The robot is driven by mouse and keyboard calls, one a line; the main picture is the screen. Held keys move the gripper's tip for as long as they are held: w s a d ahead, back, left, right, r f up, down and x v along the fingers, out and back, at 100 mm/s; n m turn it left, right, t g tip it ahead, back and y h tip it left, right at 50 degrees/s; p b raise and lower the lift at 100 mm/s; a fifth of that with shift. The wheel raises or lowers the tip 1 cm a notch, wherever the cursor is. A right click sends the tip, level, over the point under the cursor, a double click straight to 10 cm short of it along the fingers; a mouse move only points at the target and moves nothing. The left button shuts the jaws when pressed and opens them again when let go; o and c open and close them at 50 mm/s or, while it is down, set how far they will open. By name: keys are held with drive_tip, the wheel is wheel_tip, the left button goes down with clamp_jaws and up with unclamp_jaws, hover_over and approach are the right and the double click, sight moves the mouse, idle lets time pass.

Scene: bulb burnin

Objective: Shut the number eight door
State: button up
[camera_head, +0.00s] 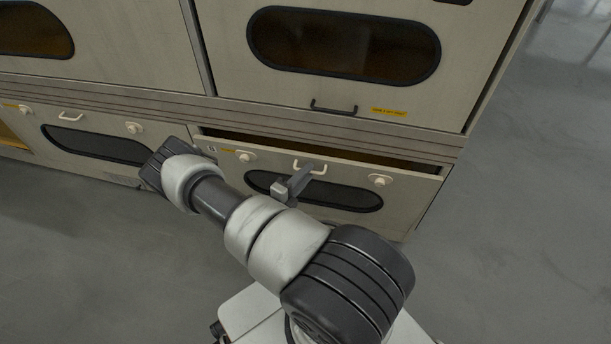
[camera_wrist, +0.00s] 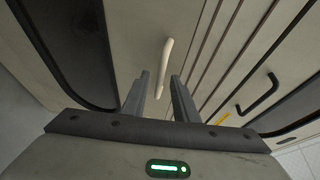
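The number eight door (camera_head: 405,205) is the lower right cream panel in the head view, with a small label at its upper left. It is tipped a little outward, and a dark gap (camera_head: 330,149) shows along its top edge. Its cream handle (camera_head: 318,170) is at the top middle, between two round latches. My gripper (camera_head: 303,176) is at this handle. In the wrist view my gripper (camera_wrist: 161,88) has its two fingers apart. The handle (camera_wrist: 166,60) shows just ahead of them, its lower end in line with the space between the fingertips. Contact cannot be told.
An upper door (camera_head: 470,75) with a dark oval window and a black handle (camera_head: 333,108) is above, closed. Another lower door (camera_head: 70,125) is to the left, with an open-looking orange bay (camera_head: 10,137) beyond it. Grey floor (camera_head: 530,240) is clear at the right.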

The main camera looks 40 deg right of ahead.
drive_tip(key=shift+d, duration=0.1)
clamp_jaws()
idle(1.4)
